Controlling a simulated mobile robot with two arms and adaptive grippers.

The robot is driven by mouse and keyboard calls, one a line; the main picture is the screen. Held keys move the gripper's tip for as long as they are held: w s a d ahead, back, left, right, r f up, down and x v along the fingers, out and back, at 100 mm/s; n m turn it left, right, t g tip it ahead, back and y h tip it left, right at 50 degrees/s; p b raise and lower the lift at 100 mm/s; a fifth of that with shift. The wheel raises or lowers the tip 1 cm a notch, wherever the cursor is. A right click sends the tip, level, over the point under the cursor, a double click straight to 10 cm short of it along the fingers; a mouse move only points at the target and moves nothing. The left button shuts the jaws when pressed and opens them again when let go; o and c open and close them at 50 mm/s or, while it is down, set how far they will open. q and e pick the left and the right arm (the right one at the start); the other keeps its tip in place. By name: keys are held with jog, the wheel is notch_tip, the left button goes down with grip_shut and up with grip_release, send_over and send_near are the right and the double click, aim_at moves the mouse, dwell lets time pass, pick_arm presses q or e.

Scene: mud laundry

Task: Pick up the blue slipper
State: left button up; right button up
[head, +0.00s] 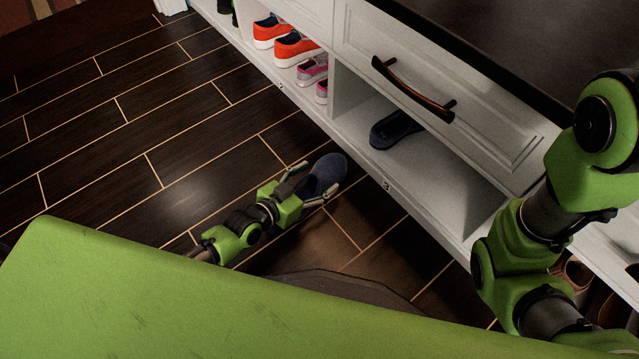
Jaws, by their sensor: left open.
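A blue slipper (328,170) lies on the dark floor in front of the white shoe cabinet. My left gripper (313,182) is open at the slipper's near end, with one finger on each side of it. Whether the fingers touch it I cannot tell, and part of the slipper's near end is hidden by the gripper. A second dark blue slipper (394,130) sits inside the cabinet's lower compartment. My right arm comes down at the right edge, but its gripper does not show.
The white cabinet (440,205) runs diagonally along the right, close to the slipper on the floor. Orange shoes (297,49) and pink shoes (312,72) stand in another compartment. A drawer handle (412,90) sticks out above. The floor (120,140) at left is clear.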

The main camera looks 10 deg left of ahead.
pick_arm(q)
jog(key=c, duration=1.3)
jog(key=shift+r, duration=0.15)
